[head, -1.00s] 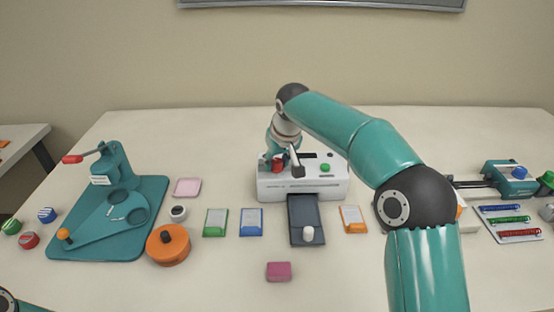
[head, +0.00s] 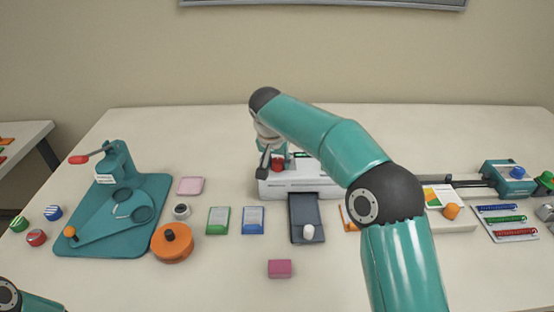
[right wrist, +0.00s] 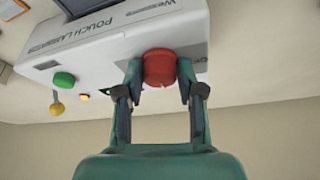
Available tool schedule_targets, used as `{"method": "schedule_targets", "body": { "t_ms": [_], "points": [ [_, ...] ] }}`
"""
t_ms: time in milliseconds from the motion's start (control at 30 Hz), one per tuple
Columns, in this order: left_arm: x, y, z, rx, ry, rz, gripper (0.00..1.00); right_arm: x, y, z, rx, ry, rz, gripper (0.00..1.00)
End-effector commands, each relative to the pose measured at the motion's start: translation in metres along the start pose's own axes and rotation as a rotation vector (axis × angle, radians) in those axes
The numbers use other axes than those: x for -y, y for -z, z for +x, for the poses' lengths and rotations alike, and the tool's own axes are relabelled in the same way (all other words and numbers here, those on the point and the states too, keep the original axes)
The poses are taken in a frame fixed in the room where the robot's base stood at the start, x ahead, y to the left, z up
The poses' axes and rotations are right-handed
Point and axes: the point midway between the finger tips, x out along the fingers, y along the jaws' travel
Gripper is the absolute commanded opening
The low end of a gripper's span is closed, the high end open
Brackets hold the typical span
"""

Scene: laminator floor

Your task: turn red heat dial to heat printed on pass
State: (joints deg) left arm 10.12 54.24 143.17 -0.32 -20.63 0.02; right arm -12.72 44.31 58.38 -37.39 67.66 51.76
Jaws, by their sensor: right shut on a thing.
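The red heat dial (head: 277,163) is at the left end of the white pouch laminator (head: 290,186). In the right wrist view the dial (right wrist: 160,67) sits between the two fingers of my right gripper (right wrist: 160,80), which is shut on it. Part of an "OFF" marking shows beside the dial; its pointer setting is not readable. My right gripper also shows in the head view (head: 272,165), reaching down onto the dial. Green, blue and orange cards (head: 218,220) (head: 252,220) (head: 351,219) lie before the laminator; their print is too small to read. My left gripper is not in view.
A dark tray (head: 305,225) with a white knob juts from the laminator's front. A green button (right wrist: 64,80) and yellow knob (right wrist: 56,108) are on the laminator. A pink block (head: 279,268) lies in front.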

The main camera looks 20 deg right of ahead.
Motion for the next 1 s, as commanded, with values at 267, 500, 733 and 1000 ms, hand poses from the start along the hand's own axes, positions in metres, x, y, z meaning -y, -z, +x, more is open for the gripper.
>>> {"method": "schedule_targets", "body": {
  "t_ms": [267,500,733,1000],
  "points": [
    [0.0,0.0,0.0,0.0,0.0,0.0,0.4,0.001,0.001,-0.001,-0.004,0.002,0.005,0.03],
    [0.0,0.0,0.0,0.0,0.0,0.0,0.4,0.001,0.001,-0.001,-0.004,0.002,0.004,0.59],
    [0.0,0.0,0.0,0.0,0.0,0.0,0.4,0.001,0.0,-0.001,-0.001,0.0,0.003,0.62],
    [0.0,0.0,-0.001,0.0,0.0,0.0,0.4,0.001,0.001,-0.013,-0.003,0.002,0.003,0.62]
  ]
}}
